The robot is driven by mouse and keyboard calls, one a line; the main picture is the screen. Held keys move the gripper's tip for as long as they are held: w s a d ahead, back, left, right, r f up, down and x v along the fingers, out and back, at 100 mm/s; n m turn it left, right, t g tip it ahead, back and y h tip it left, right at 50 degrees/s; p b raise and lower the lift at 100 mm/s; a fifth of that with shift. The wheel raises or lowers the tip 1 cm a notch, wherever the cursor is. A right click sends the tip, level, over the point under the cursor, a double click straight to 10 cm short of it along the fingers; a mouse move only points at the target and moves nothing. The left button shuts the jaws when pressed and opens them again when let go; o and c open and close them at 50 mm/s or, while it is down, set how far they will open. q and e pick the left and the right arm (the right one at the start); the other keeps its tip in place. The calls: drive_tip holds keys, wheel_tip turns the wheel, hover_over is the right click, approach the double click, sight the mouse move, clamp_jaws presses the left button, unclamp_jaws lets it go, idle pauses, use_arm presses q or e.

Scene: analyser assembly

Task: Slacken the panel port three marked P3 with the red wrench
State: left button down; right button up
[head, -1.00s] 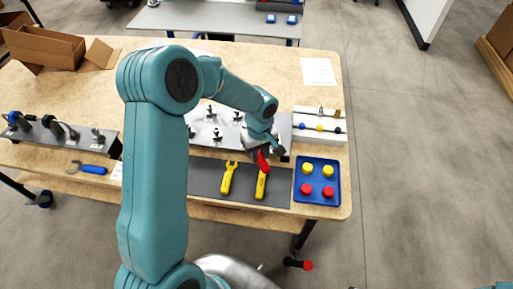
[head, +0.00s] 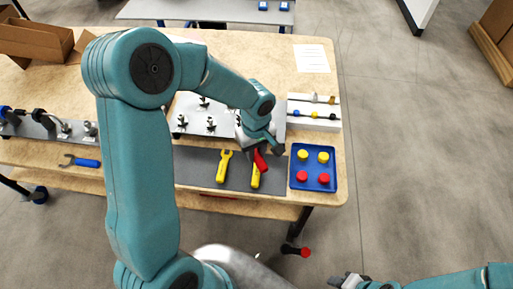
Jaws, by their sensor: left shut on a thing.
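My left gripper (head: 262,148) is over the rear edge of the grey mat, shut on the red wrench (head: 261,160). Only part of the wrench shows, just below the fingers. It overlaps a yellow wrench (head: 255,179) on the mat in the picture; whether they touch is unclear. The panel (head: 188,105) lies behind the mat and bears several small metal ports (head: 211,124). My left arm hides part of the panel. The P3 mark is too small to read, so I cannot tell which port is three. My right gripper (head: 343,280) is at the bottom edge, far from the table; its opening is unclear.
Another yellow wrench (head: 223,166) lies on the grey mat (head: 198,172). A blue tray (head: 315,170) with yellow and red caps is to the right, a white rack (head: 314,123) behind it. A blue-handled wrench (head: 84,162) lies at left. Open floor lies right of the table.

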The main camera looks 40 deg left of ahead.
use_arm(q)
wheel_tip(320, 180, up, 7)
drive_tip(key=p, duration=0.4)
drive_tip(key=shift+r, duration=0.1)
